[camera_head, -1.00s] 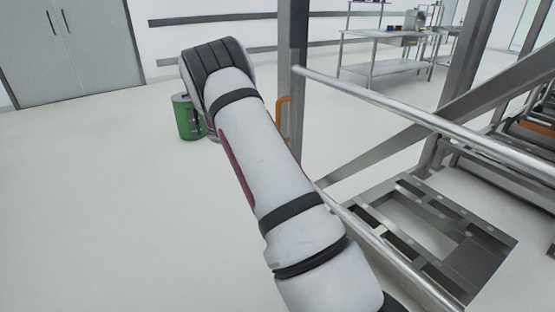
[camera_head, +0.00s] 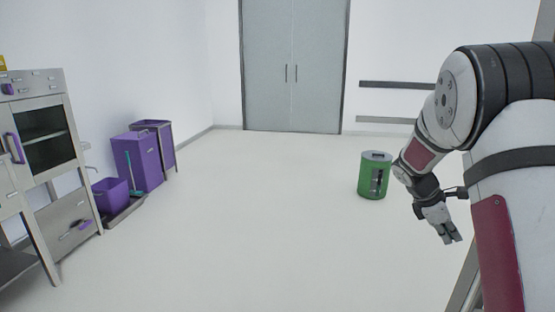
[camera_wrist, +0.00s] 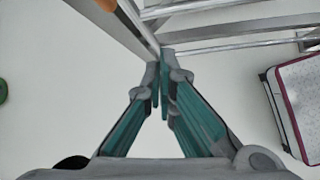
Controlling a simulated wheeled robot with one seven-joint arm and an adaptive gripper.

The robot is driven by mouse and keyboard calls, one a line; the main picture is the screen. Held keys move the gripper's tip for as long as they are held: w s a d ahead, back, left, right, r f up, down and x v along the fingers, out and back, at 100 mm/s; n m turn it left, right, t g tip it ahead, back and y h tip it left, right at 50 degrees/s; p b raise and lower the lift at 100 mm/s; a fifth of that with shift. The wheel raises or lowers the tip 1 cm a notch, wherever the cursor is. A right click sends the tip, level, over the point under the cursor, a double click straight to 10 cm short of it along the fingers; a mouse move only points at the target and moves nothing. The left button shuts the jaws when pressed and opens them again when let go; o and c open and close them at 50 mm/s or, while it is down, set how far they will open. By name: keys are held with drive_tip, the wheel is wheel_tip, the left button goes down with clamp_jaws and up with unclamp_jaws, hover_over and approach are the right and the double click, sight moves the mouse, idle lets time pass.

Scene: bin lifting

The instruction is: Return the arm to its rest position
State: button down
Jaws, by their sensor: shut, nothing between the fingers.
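My arm (camera_head: 500,170) fills the right side of the head view, bent at the elbow with its forearm hanging down. My gripper (camera_head: 453,238) is at the lower end of the forearm, over the floor and empty. In the wrist view my gripper (camera_wrist: 160,80) shows its two teal-padded fingers drawn together at the tips, with nothing held between them.
A green bin (camera_head: 375,176) stands on the floor left of my forearm. Metal frame bars (camera_wrist: 225,30) run close beyond my fingertips in the wrist view. Purple bins (camera_head: 138,162) and a steel cabinet (camera_head: 45,140) line the left wall. The middle floor is clear.

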drive_tip(key=s+a+r+m+t+y, duration=0.1)
drive_tip(key=s+a+r+m+y, duration=0.1)
drive_tip(key=s+a+r+m, duration=0.4)
drive_tip(key=s+a+r+m+y, duration=0.2)
drive_tip(key=s+a+r, duration=0.6)
drive_tip(key=s, duration=0.5)
drive_tip(key=s+a+f+m+y, duration=0.1)
drive_tip(key=s+a+m+y, duration=0.15)
drive_tip(key=s+a, duration=0.6)
drive_tip(key=s+a+f+m+y, duration=0.1)
drive_tip(key=s+a+f+m, duration=0.3)
drive_tip(key=s, duration=0.7)
wheel_tip(320, 180, up, 18)
drive_tip(key=t+p, duration=0.3)
drive_tip(key=p, duration=1.1)
drive_tip(key=shift+a+f+n+t, duration=0.15)
drive_tip(key=shift+a+n+t, duration=0.2)
drive_tip(key=shift+n, duration=0.1)
drive_tip(key=shift+s, duration=0.15)
